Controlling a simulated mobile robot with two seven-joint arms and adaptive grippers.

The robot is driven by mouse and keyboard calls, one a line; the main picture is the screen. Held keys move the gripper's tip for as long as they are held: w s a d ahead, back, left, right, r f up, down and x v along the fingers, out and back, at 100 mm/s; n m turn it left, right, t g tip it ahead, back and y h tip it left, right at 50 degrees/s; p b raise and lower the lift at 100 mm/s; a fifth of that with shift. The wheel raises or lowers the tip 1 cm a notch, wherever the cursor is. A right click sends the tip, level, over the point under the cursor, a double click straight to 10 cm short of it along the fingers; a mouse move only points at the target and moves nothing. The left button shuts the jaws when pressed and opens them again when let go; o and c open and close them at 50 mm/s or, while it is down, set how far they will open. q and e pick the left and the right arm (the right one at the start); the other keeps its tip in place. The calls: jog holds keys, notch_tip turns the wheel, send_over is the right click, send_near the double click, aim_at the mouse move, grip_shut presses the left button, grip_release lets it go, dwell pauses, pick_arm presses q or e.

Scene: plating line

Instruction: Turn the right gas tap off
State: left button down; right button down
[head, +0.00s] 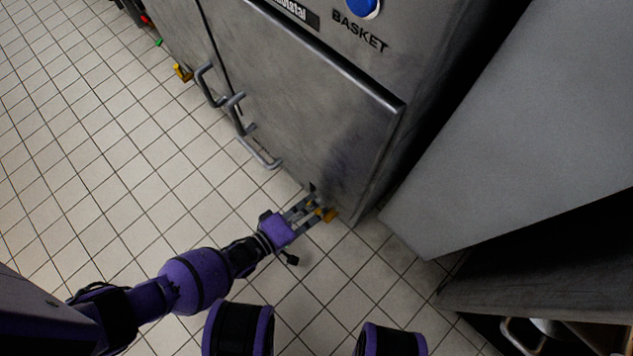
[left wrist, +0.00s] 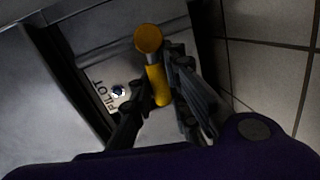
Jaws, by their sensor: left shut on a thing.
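The right gas tap (head: 328,214) is a yellow handle low at the right front corner of the steel fryer cabinet. In the left wrist view the yellow tap (left wrist: 149,40) shows its round end and a short stem. My left gripper (head: 312,211) reaches down to it at floor level. In the left wrist view the fingers (left wrist: 158,100) stand on both sides of the yellow stem, shut on it. The gripper hides part of the tap in the head view. My right gripper is not in view.
The cabinet door (head: 300,100) has bar handles (head: 236,112) on its left. Another yellow tap (head: 183,73) sits further left. A grey panel (head: 520,130) stands at the right. A PILOT label (left wrist: 104,97) is beside the tap. The tiled floor (head: 100,170) is clear at left.

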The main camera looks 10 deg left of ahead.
pick_arm(q)
jog(key=shift+w+n+h, duration=0.2)
jog(key=shift+n+h, duration=0.1)
jog(key=shift+n, duration=0.3)
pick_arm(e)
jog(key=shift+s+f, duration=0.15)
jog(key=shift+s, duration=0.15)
pick_arm(q)
jog(key=shift+s+a, duration=0.1)
jog(key=c, duration=1.7)
grip_release()
jog(key=shift+s+f, duration=0.1)
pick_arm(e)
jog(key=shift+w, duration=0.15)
pick_arm(q)
jog(key=shift+s+f, duration=0.1)
jog(key=v, duration=1.2)
